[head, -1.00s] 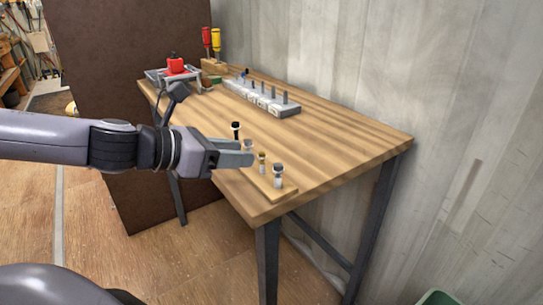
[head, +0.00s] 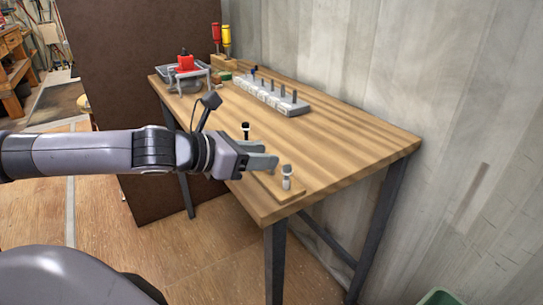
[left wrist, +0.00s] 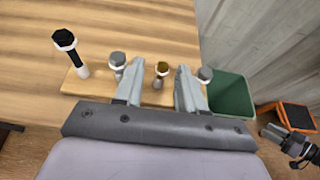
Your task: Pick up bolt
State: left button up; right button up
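A small wooden strip (head: 300,194) at the table's near edge holds a row of upright bolts. The black-headed bolt (head: 245,131) stands at its far end and a grey bolt (head: 286,178) at its near end. In the left wrist view, the brass-headed bolt (left wrist: 161,70) stands in the gap between the fingers of my left gripper (left wrist: 158,82). Another grey bolt (left wrist: 118,61) is just left of the left finger. The fingers are open, and I cannot tell whether they touch any bolt. In the head view my left gripper hides the middle bolts.
A grey block with several upright pegs (head: 271,96) stands along the wall. A grey tray holding a red item (head: 186,63) and two screwdrivers (head: 221,40) are at the table's far end. A green bin (left wrist: 232,98) is beyond the table edge. My right gripper (left wrist: 274,132) is far right.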

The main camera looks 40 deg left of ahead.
pick_arm(q)
jog(key=shift+w+d, duration=0.3)
jog(key=shift+p+x, duration=0.45)
jog(key=shift+x, duration=0.75)
jog(key=shift+s+f, duration=0.1)
jog(key=shift+f, duration=0.05)
grip_shut()
